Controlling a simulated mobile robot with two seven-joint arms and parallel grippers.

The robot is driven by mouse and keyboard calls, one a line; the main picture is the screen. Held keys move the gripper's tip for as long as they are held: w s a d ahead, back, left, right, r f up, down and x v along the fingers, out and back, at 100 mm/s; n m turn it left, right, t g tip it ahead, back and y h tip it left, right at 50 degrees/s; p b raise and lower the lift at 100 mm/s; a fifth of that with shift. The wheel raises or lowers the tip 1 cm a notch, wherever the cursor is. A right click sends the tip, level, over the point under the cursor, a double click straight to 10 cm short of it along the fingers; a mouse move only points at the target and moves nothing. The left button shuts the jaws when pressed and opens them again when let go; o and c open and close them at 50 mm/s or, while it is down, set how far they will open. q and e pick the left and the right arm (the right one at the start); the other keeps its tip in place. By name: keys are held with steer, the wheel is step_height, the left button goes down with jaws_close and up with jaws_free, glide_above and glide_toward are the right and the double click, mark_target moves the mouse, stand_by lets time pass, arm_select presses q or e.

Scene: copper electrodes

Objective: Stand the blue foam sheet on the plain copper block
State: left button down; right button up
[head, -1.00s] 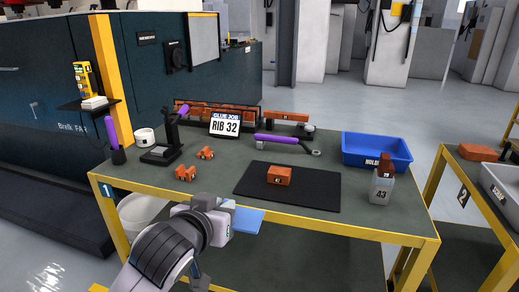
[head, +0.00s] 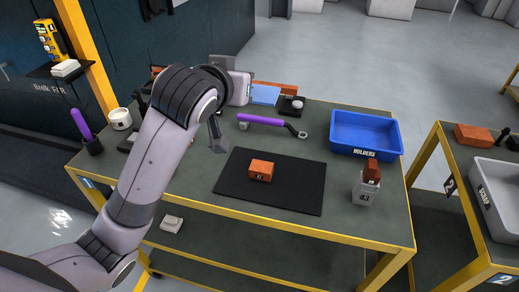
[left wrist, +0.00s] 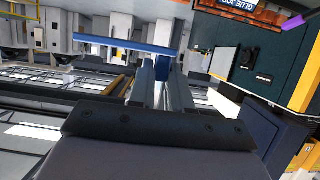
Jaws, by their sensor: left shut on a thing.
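The blue foam sheet (head: 265,94) is held in my left gripper (head: 249,91), raised over the far part of the workbench. In the left wrist view the sheet (left wrist: 122,46) shows nearly edge-on, as a thin blue strip across the tips of the shut fingers (left wrist: 160,72). A copper block (head: 261,171) with a small dark mark lies on the black mat (head: 298,192), nearer than the sheet and apart from it. Another copper block (head: 472,136), with no mark that I can make out, lies on the side table at the right. My right gripper is out of view.
A purple-handled tool (head: 262,121) lies behind the mat. A blue bin (head: 366,148) stands at the back right. A grey cup (head: 364,191) holding a copper piece stands right of the mat. My left arm hides the bench's left part. Bench around the mat is mostly clear.

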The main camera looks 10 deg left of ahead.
arm_select(q)
step_height(320, 180, down, 20)
steer(key=shift+r+b, duration=0.1)
steer(key=shift+b, duration=0.5)
steer(key=c, duration=1.1)
jaws_free()
steer(key=shift+o, duration=0.2)
steer(key=shift+s+r, duration=0.1)
steer(key=shift+s, duration=0.05)
steer(key=v, duration=1.2)
